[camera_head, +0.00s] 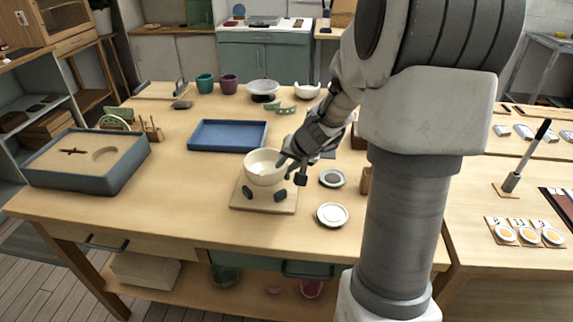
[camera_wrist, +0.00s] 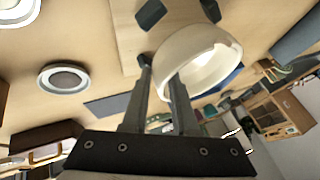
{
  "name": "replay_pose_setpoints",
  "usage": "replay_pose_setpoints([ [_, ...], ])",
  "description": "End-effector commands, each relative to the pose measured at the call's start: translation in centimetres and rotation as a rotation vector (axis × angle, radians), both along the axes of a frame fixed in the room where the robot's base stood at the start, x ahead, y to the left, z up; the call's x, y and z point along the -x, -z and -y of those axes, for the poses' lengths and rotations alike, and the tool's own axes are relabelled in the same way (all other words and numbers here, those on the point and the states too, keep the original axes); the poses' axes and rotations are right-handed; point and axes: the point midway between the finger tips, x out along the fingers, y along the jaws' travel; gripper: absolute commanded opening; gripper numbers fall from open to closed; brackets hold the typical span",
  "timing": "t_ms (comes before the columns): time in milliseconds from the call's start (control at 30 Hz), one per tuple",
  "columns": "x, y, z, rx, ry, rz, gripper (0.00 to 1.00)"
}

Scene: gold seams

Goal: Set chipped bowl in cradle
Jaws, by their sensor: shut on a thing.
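A cream bowl (camera_head: 264,170) is upright over the back part of the cradle (camera_head: 262,205), a square wooden board with dark pads. I cannot tell whether the bowl rests on it or hangs just above. My gripper (camera_head: 286,163) is at the bowl's right side, shut on its wall. In the wrist view my gripper's fingers (camera_wrist: 164,70) reach the bowl (camera_wrist: 205,58) at its near edge, and the board (camera_wrist: 128,42) with two dark pads lies beside it. A chip in the rim is not clear in either view.
A blue tray (camera_head: 228,136) lies behind the cradle. Two small round dishes, one grey-centred (camera_head: 332,178) and one white (camera_head: 332,215), lie to its right. A grey sand-filled box (camera_head: 88,160) stands at the left. The table front left of the cradle is clear.

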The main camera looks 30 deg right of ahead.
Motion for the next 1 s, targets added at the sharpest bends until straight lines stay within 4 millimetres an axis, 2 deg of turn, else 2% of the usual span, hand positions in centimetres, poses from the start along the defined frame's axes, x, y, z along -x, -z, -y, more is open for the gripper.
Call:
replay_pose_setpoints([
  [1000, 0.0, 1.3, 0.0, 0.0, 0.0, 0.001, 0.0],
])
